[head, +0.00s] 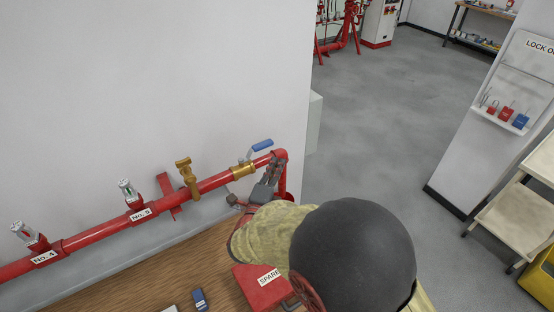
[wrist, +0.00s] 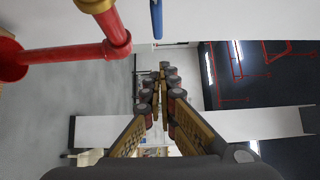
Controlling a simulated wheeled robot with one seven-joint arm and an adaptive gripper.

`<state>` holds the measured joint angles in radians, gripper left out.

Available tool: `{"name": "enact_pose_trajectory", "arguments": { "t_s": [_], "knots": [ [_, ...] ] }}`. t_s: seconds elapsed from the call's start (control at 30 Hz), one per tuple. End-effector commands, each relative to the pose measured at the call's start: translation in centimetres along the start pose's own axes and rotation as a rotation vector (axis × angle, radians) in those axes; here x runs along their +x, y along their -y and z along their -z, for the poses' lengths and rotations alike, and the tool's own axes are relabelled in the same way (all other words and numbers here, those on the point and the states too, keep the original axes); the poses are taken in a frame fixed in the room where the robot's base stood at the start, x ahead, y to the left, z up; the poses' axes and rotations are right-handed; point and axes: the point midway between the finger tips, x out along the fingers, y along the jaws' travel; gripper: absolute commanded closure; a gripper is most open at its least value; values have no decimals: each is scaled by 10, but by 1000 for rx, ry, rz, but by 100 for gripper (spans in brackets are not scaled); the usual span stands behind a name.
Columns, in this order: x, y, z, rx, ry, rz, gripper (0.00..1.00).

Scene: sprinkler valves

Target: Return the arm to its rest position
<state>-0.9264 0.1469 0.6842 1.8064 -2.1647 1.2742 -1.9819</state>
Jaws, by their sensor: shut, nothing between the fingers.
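My gripper (head: 274,168) is shut and empty, beside the elbow at the right end of the red pipe (head: 220,180). In the head view its fingers overlap the pipe end, and I cannot tell whether they touch. In the wrist view the gripper (wrist: 163,72) has its fingers together with nothing between them. The arm stretches forward over the wooden bench, and its dark round joint hides part of the bench. A brass valve (head: 243,170) with a blue lever (head: 262,145) sits on the pipe just left of the gripper; the lever also shows in the wrist view (wrist: 156,18).
Two sprinkler heads, No.4 (head: 27,235) and No.5 (head: 128,192), and a brass fitting (head: 187,175) stand along the pipe. A red SPARE box (head: 262,284) and a blue item (head: 199,299) lie on the bench (head: 150,272). Open floor (head: 390,110) lies beyond; a lockout panel (head: 500,110) stands right.

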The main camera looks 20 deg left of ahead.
Motion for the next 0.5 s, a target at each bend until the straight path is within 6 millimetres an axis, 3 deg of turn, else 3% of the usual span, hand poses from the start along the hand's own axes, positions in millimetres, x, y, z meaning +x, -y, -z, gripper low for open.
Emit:
{"name": "enact_pose_trajectory", "arguments": {
  "t_s": [0.3,0.5],
  "knots": [
    [-59,-2,3,-1,3,-2,100],
    [-79,-2,5,-2,1,-2,100]
  ]
}}
